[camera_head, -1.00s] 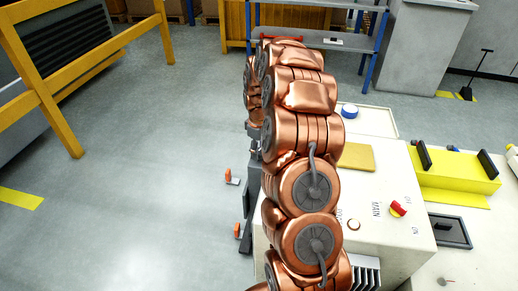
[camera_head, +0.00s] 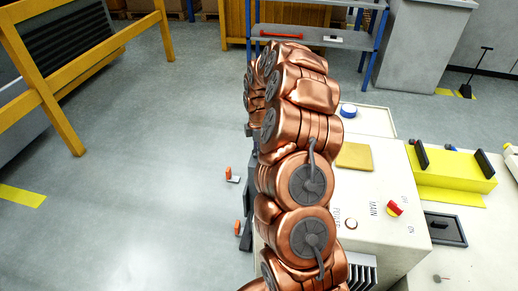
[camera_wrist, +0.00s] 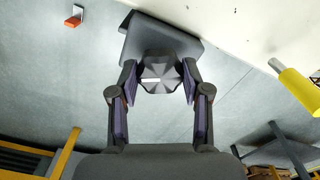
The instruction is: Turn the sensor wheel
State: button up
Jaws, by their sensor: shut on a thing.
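The sensor wheel (camera_wrist: 160,82) is a dark lobed knob with a short white mark lying level across its face. It sits at the front of a dark grey housing (camera_wrist: 165,40) in the wrist view. My gripper (camera_wrist: 159,76) is shut on the wheel, with one finger at its left side and one at its right. In the head view my copper-coloured arm hides the gripper and the wheel. Only slivers of dark parts show at the left side of the cream cabinet (camera_head: 395,250).
Two small orange-ended parts (camera_head: 228,173) stick out left of the cabinet. A yellow rail (camera_head: 45,95) stands at left. The grey floor (camera_head: 150,190) between is clear.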

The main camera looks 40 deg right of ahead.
jog(key=shift+n, duration=0.5)
jog(key=o, duration=1.2)
jog(key=shift+c, duration=0.2)
notch_tip(320, 180, up, 12)
dwell(0.3)
